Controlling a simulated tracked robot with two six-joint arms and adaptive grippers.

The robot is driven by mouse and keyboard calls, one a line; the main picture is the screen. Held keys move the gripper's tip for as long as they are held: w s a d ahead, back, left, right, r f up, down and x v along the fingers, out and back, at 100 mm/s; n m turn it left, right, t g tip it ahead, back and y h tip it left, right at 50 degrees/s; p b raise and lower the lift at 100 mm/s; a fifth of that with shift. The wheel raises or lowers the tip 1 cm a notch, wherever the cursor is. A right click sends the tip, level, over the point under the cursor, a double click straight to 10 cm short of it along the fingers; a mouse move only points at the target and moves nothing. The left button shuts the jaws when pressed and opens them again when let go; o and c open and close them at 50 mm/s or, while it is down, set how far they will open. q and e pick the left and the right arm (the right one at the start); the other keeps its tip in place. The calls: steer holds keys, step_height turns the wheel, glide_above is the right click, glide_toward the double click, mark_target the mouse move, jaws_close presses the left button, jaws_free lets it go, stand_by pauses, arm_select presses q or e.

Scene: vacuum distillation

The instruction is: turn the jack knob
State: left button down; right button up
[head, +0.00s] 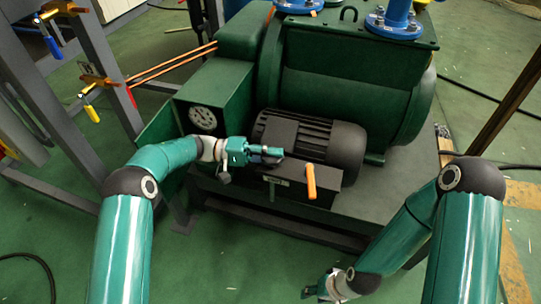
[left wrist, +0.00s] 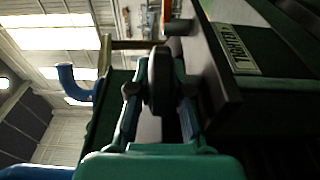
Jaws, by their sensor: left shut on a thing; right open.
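My left gripper (head: 268,154) reaches in beside the dark ribbed motor of the green machine. In the left wrist view its two fingers (left wrist: 158,112) are closed on the sides of a dark, rounded knob (left wrist: 160,78), which looks like the jack knob. A dark edge of the machine lies just right of the knob there. In the head view the knob is mostly hidden by the gripper and hard to make out. My right gripper (head: 318,288) is low at the bottom of the head view, open and empty, away from the machine.
The dark motor (head: 310,140) and the green machine housing (head: 345,95) stand close around the left gripper. An orange handle (head: 311,181) stands just right of it. A dial gauge (head: 203,119) is to its left. Green floor (head: 235,260) is clear in front.

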arm_select(q)
steer(key=shift+a+f, duration=0.15)
steer(key=shift+f, duration=0.1)
steer(key=c, duration=1.4)
jaws_free()
steer(key=shift+o, duration=0.2)
steer(key=shift+r, duration=0.15)
